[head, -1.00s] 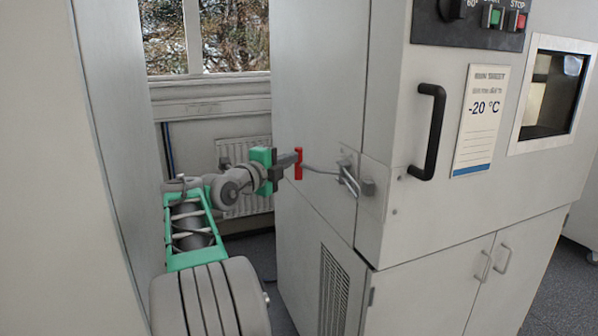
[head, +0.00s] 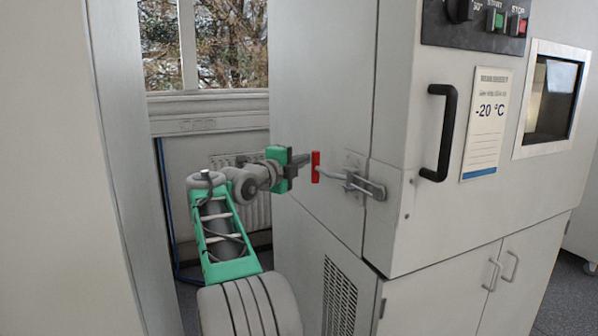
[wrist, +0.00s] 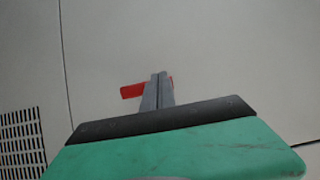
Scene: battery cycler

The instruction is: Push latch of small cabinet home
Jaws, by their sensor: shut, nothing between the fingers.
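The small cabinet (head: 455,210) is a pale grey box with a door on its front and a latch on its left side near the front edge. The latch has a metal lever (head: 335,184) with a red handle (head: 315,167), and a metal loop (head: 365,186) that reaches across the seam between side and front part. My gripper (head: 306,160) is shut and empty, its tips at the red handle from the left; whether they touch it, I cannot tell. In the wrist view, the fingers (wrist: 158,92) cover part of the red handle (wrist: 132,91).
A tall pale panel (head: 60,170) stands close on the left. A radiator (head: 240,190) and window (head: 232,45) are behind my arm. A black door handle (head: 440,132) sticks out of the cabinet front. A vent grille (head: 338,300) is below the latch.

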